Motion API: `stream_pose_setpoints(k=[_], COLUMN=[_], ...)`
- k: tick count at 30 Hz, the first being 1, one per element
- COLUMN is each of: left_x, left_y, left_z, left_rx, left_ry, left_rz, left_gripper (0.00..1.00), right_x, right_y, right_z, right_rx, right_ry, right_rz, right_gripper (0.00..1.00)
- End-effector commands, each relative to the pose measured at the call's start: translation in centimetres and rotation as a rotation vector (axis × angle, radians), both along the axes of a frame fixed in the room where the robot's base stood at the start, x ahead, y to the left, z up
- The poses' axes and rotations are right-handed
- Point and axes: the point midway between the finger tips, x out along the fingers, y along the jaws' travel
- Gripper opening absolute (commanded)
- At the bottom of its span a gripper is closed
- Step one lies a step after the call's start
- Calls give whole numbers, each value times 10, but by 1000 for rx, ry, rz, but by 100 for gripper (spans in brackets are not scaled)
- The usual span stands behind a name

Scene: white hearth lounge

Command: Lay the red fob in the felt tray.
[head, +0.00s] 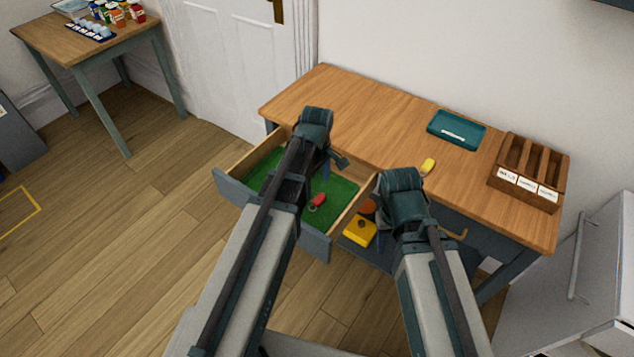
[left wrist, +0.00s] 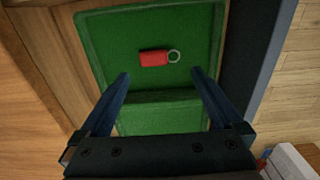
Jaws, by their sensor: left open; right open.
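The red fob (head: 318,201) with its metal ring lies on the green felt lining (head: 340,190) of the open drawer. In the left wrist view the fob (left wrist: 154,58) lies flat on the green felt (left wrist: 120,30), ring to the right, beyond a raised green ridge (left wrist: 160,97). My left gripper (left wrist: 160,74) is open and empty, its fingertips pointing toward the fob without touching it; in the head view it hangs over the drawer. A teal tray (head: 470,121) with a white strip lies on the desk. My right gripper (head: 397,203) is open, its fingertips mostly hidden, by the desk's front edge.
The wooden desk (head: 390,125) carries a yellow item (head: 428,166) and a wooden sorter (head: 518,192) with white labels. A yellow object (head: 360,231) sits lower, right of the drawer. The drawer's wooden sides (head: 262,150) stand up around the felt. A white cabinet (head: 580,280) stands at right.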

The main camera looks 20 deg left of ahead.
Motion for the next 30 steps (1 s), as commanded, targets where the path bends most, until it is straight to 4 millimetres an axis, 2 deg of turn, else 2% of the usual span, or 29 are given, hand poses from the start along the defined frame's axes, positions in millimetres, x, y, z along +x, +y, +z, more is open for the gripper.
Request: stream_pose_setpoints(k=[1,9,19,23,27,30], left_x=[0,0,-6,-32,-74,-101], left_y=[0,0,-5,-30,-63,-80], left_z=[17,51,56,56,56,56], left_rx=[0,0,3,17,40,52], left_ry=[0,0,2,12,37,58], left_rz=[0,0,-45,-305,-740,-1031], left_gripper=[100,100,100,100,100,100], right_x=[0,0,0,0,0,0], right_y=[0,0,0,0,0,0], right_z=[17,51,56,55,56,56], right_rx=[0,0,0,0,0,0], right_ry=[0,0,0,0,0,0], right_rz=[0,-1,-1,-1,-1,-1], right_gripper=[50,50,50,50,50,50])
